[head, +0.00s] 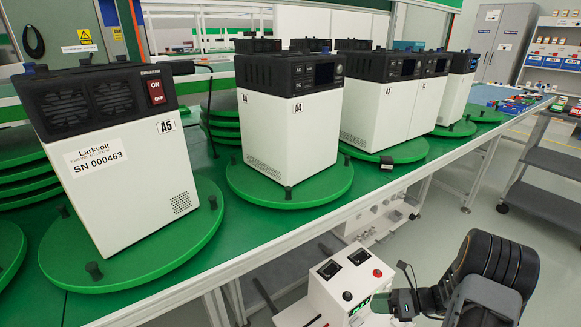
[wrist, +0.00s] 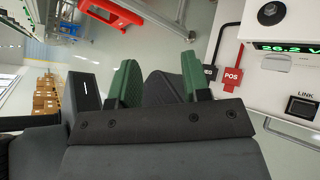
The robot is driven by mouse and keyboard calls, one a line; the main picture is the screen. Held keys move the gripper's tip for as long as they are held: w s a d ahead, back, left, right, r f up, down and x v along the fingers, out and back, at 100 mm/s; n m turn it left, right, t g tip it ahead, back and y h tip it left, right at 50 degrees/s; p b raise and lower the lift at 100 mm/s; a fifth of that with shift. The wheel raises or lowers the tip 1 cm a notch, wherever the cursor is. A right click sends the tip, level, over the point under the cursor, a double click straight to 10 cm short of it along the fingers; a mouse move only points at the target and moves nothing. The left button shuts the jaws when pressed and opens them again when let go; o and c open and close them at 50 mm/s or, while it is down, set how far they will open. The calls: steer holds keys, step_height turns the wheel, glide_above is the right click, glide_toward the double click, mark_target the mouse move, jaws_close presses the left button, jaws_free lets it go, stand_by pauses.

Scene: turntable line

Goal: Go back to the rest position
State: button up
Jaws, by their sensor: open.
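My gripper (head: 380,303) is low at the right in the head view, beside my black arm and apart from the table. In the wrist view its two green fingers (wrist: 158,82) stand apart with nothing held between them. Part of the space between them is filled by a dark shape behind. White units with black tops stand upright on green turntables along the line. The nearest unit, A5 (head: 115,180), shows a red ON/OFF breaker switch. Unit A4 (head: 290,135) stands on the turntable (head: 318,197) behind it.
The green line table (head: 215,258) runs from front left to back right. A white panel (head: 345,285) with a green display is close to my gripper; I cannot tell whether it is mine. A grey cart (head: 550,165) stands at the right. Floor between them looks clear.

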steer(key=s+a+r+n+h+p, duration=0.3)
steer(key=r+n+p, duration=0.4)
steer(key=r, duration=0.8)
steer(key=s+a+r+n+h+p, duration=0.3)
steer(key=s+r+n+h+p, duration=0.2)
steer(key=r+n, duration=0.7)
steer(key=s+a+r+n+h+p, duration=0.4)
steer(key=r+n+p, duration=0.6)
steer(key=r, duration=0.9)
steer(key=shift+s+h, duration=0.35)
steer(key=shift+h, duration=0.25)
